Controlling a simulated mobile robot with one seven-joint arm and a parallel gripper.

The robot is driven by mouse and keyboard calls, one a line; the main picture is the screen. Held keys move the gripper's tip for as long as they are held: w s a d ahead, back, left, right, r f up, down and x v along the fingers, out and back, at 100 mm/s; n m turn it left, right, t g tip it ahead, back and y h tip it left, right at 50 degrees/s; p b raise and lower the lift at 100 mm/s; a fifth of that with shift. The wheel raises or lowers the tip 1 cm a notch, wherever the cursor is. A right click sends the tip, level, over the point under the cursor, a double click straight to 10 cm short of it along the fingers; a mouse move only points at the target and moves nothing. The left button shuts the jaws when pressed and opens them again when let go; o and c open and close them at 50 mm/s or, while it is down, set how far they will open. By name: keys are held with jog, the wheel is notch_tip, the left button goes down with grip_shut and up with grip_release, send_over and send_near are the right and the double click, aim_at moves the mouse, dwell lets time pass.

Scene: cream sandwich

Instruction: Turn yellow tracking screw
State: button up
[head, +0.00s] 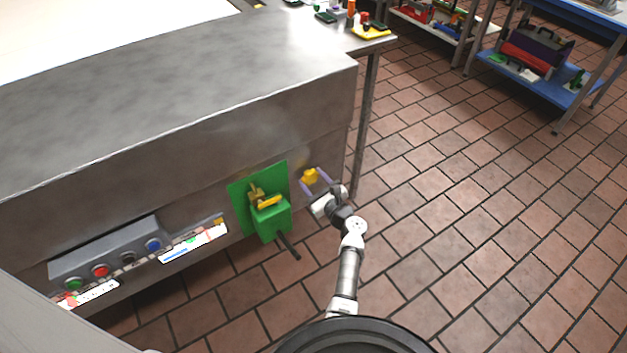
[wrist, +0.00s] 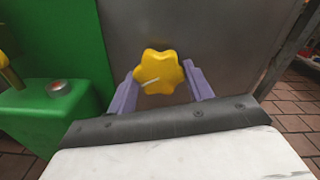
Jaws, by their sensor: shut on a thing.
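The yellow tracking screw (head: 309,176) is a star-shaped knob on the steel side of the machine, just right of the green panel. In the wrist view the yellow knob (wrist: 158,73) sits between the two purple fingers, with a pale line mark on its face. My gripper (head: 315,182) is at the knob, its fingers on the left and right sides of it. In the wrist view my gripper (wrist: 160,88) is shut on the knob. The knob's shaft is hidden behind it.
A green box (head: 270,222) with a yellow handle and a dark bar stands close left of my gripper. A grey button panel (head: 115,258) is further left. A table leg (head: 366,125) stands to the right. The tiled floor (head: 470,220) on the right is clear.

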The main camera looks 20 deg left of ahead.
jog(key=o, duration=1)
jog(key=b+v, duration=0.1)
jog(key=v, duration=1.3)
jog(key=shift+a, duration=0.1)
